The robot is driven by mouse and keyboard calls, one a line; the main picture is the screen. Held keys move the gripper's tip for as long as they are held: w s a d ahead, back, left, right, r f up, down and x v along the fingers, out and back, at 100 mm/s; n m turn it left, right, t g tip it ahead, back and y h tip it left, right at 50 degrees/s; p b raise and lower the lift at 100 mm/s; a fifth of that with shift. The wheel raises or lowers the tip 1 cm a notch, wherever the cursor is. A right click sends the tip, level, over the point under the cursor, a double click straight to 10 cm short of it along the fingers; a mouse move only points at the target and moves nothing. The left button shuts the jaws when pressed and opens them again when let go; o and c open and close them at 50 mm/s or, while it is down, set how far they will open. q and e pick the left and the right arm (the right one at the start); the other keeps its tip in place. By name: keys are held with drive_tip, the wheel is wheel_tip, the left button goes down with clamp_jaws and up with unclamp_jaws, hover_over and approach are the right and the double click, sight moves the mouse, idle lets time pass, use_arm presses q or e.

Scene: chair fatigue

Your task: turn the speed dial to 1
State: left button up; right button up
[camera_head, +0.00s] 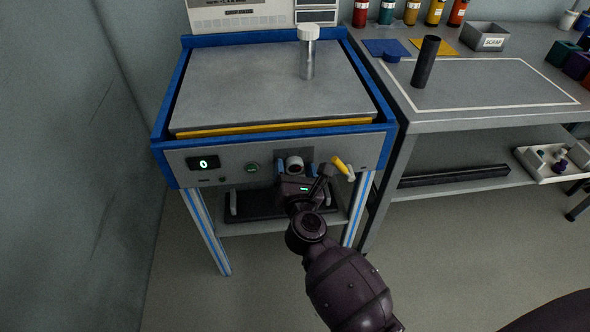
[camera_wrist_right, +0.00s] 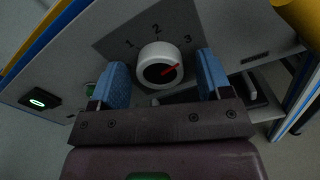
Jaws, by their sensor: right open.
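The speed dial (camera_wrist_right: 160,66) is a round white knob on a dark plate marked 1, 2 and 3 in the right wrist view. Its red pointer is turned to the right, roughly toward the 3. In the head view the dial (camera_head: 295,163) sits on the grey front panel of the blue-framed machine. My right gripper (camera_wrist_right: 163,62) is open, with one blue-padded finger on each side of the dial. Gaps show between the pads and the knob, so no grip is visible. My left gripper is not in view.
A white-capped cylinder (camera_head: 308,55) stands on the machine's top. A workbench (camera_head: 460,122) adjoins at right. Open floor lies in front.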

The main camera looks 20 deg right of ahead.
drive_tip(key=c, duration=0.9)
drive_tip(key=shift+r, duration=0.1)
